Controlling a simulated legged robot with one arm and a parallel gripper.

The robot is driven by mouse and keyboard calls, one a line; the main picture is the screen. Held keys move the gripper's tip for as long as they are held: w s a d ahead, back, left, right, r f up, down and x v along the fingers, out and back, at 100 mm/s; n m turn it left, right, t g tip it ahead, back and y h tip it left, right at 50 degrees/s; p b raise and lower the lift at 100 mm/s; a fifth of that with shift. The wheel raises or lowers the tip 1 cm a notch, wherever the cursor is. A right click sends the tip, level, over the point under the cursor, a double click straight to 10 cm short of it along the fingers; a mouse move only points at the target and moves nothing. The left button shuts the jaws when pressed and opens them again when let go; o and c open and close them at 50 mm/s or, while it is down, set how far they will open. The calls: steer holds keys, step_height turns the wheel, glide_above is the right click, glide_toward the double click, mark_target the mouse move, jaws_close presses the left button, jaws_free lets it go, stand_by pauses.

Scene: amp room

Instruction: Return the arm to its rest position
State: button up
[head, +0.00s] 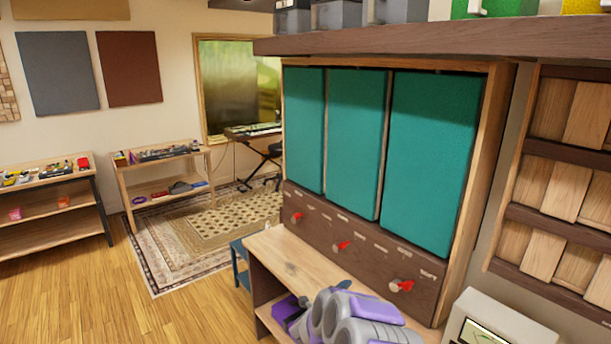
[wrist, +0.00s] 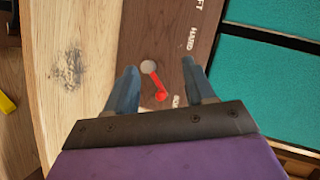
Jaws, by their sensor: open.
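My arm (head: 358,322), grey and purple, shows at the bottom of the head view, folded low in front of the wooden cabinet. A red lever on a round pale knob (wrist: 150,68) appears between the fingers in that view, on the brown panel. I cannot tell how far the fingers are from it. In the head view the brown panel (head: 345,222) carries several red levers; the right one (head: 401,285) is above my arm.
The cabinet has teal panels (head: 432,150) above and a light wood ledge (head: 290,262) below. A pale meter box (head: 495,322) stands at lower right. A shelf edge (head: 400,42) juts overhead. Wooden floor (head: 150,310) and a patterned rug (head: 210,235) lie clear at left.

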steer(key=s+a+r+n+g+y, duration=0.1)
steer(key=s+a+r+n+y, duration=0.35)
steer(key=a+r, duration=0.2)
steer(key=s+a+r+n+g+y, duration=0.1)
steer(key=s+a+r+n+y, duration=0.35)
steer(key=a+y, duration=0.2)
steer(key=s+a+r+n+g, duration=0.1)
steer(key=s+r+n+g, duration=0.15)
steer(key=s, duration=0.45)
steer(key=s+r+n+g, duration=0.1)
steer(key=s+n+g, duration=0.1)
steer(key=s+n, duration=0.35)
steer(key=s+d+n+g+h, duration=0.1)
steer(key=s+d, duration=0.4)
steer(key=s, duration=0.6)
steer(key=s+d+n+g+h, duration=0.1)
steer(key=s+d+g, duration=0.3)
steer(key=s, duration=0.8)
steer(key=s+d+f+n+g+h, duration=0.1)
steer(key=s+d+g, duration=0.2)
steer(key=s, duration=0.9)
steer(key=d, duration=0.3)
steer(key=shift+s+n+h, duration=0.15)
steer(key=shift+n+h, duration=0.25)
steer(key=shift+a, duration=0.1)
steer(key=shift+c, duration=0.5)
